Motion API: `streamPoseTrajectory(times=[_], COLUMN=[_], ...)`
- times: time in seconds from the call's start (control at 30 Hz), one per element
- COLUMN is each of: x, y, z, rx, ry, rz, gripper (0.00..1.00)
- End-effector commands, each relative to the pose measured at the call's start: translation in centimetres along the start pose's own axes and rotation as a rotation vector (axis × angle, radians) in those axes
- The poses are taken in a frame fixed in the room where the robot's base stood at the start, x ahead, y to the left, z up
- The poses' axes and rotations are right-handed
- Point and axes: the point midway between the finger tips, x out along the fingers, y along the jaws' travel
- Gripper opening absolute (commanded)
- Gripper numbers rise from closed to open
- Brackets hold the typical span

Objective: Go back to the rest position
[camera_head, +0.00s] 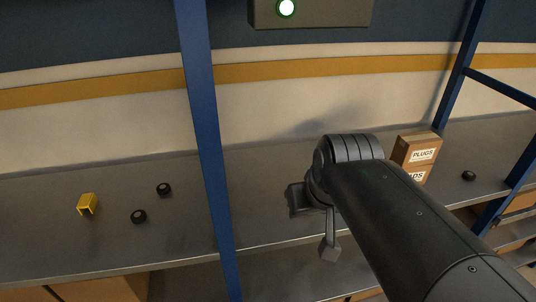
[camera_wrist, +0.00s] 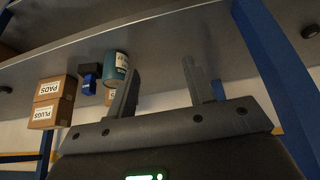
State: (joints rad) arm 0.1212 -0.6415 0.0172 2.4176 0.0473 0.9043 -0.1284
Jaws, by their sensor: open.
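My gripper (camera_head: 313,225) hangs over the grey shelf (camera_head: 268,185), at the end of my arm, which reaches in from the lower right. In the wrist view, my gripper (camera_wrist: 160,72) has its two fingers apart with nothing between them. A teal can (camera_wrist: 116,68) and a blue and black object (camera_wrist: 88,78) show just left of the fingers there. In the head view my arm hides this part of the shelf.
Boxes marked PLUGS (camera_head: 418,152) and PADS (camera_head: 416,175) stand stacked right of my arm. A blue post (camera_head: 205,130) rises left of my gripper. A yellow piece (camera_head: 87,204) and two black rings (camera_head: 139,217) lie farther left. Another dark round piece (camera_head: 469,175) lies right.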

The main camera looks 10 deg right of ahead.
Motion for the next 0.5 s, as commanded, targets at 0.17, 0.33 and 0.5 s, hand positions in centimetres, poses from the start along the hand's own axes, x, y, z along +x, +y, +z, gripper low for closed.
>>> streamPoseTrajectory(times=[0.17,0.33,0.5], x=[-0.3,-0.2,-0.3], y=[-1.8,-2.1,-2.0], z=[2.8,3.4,3.3], rx=[0.003,0.008,0.009], ry=[0.026,0.03,0.03], rz=[-0.018,-0.02,-0.02], gripper=[0.48,0.48,0.48])
